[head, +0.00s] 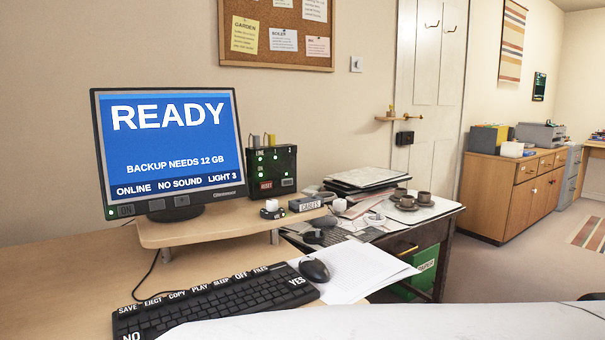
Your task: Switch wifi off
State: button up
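A dark box (271,170) with lit green lamps stands at the right end of the monitor shelf, against the wall. It carries the words LINE and ON and a red RESET label (266,184); it looks like the wifi router. Its finer controls are too small to tell. The monitor (170,150) shows READY, BACKUP NEEDS 12 GB, ONLINE, NO SOUND and LIGHT 3 on blue. My gripper is not in view.
A keyboard (215,305), mouse (314,270) and papers (355,268) lie on the desk before the shelf (215,222). Small items and a CABLES box (305,204) sit near the dark box. A cluttered side table with cups (424,197) stands right; open floor (500,275) lies beyond.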

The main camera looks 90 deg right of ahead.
aim_at(286, 182)
jog(key=z, duration=2.4)
jog(key=j, duration=0.3)
jog(key=k+j, duration=0.15)
jog(key=j, duration=0.15)
